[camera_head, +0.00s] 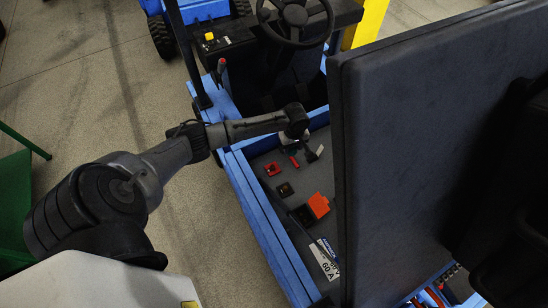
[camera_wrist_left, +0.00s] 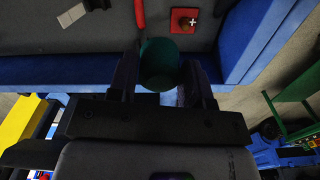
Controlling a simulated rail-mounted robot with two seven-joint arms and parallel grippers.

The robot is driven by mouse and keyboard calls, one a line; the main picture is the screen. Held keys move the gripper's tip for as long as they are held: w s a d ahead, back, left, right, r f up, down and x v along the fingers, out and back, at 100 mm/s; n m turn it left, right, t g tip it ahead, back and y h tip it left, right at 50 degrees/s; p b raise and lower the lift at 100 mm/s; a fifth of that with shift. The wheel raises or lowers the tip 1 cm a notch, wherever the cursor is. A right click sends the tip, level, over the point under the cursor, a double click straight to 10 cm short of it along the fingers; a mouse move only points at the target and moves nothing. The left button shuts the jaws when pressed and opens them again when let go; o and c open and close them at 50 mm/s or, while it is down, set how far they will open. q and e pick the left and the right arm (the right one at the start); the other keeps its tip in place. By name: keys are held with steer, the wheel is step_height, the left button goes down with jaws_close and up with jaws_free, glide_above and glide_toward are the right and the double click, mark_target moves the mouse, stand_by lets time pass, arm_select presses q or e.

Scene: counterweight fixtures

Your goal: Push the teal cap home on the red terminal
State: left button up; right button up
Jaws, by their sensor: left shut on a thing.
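The teal cap (camera_wrist_left: 158,65) is between the two fingers of my left gripper (camera_wrist_left: 160,82) in the left wrist view. The gripper is shut on it. The red terminal (camera_wrist_left: 184,20), marked with a white plus, is apart from the cap, near the top of that view. In the head view the red terminal (camera_head: 272,169) stands on the grey floor of the blue-walled bay, and my left gripper (camera_head: 292,144) is beyond it. The cap cannot be made out there. My right gripper is not in view.
A dark terminal (camera_head: 285,189) and an orange-red block (camera_head: 318,204) are near the red terminal. The blue bay wall (camera_head: 262,225) runs along the left. A large dark panel (camera_head: 420,140) stands at the right and hides part of the bay.

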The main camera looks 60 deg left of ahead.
arm_select(q)
steer(key=s+a+f+b, duration=0.1)
steer(key=f+b, duration=0.1)
steer(key=f, duration=0.2)
steer(key=s+a+f+n+b, duration=0.1)
steer(key=s+a+f+b, duration=0.1)
steer(key=f, duration=0.3)
steer(key=s+a+f+n+b, duration=0.1)
steer(key=s+a+f+b, duration=0.1)
steer(key=f+b, duration=0.2)
steer(key=shift+s+a+f, duration=0.2)
steer(key=shift+a+f, duration=0.05)
steer(key=shift+f, duration=0.1)
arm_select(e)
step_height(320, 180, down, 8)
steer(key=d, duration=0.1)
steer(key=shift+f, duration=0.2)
arm_select(q)
steer(key=shift+r+p, duration=0.1)
steer(key=shift+p, duration=0.2)
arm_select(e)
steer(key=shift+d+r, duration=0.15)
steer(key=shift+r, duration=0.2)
arm_select(q)
steer(key=shift+d+p, duration=0.1)
steer(key=shift+p, duration=0.6)
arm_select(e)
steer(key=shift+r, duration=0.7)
